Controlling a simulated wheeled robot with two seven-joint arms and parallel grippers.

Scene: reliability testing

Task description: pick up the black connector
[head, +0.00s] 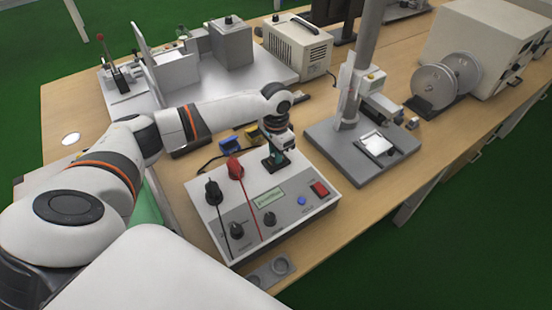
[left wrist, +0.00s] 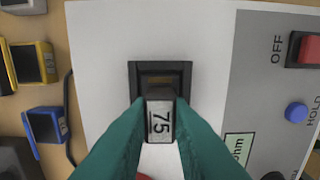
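The black connector (head: 213,192) stands upright on top of the grey-white test box (head: 308,211), at its left side, with a thin black lead. A red connector (head: 235,168) with a red lead stands beside it. My left gripper (head: 278,160) is over the far part of the box, apart from the black connector. In the left wrist view its teal fingers (left wrist: 159,135) press on both sides of a small block labelled 75 (left wrist: 160,120), at a square black socket (left wrist: 160,68). I cannot tell how deep the block sits. My right gripper is not in view.
Blue and yellow blocks (head: 252,134) lie behind the box. A grey stand (head: 345,135) with a column is at the right. A metal fixture (head: 150,85) and a beige power unit (head: 297,47) stand behind. A small grey tray (head: 270,274) lies in front.

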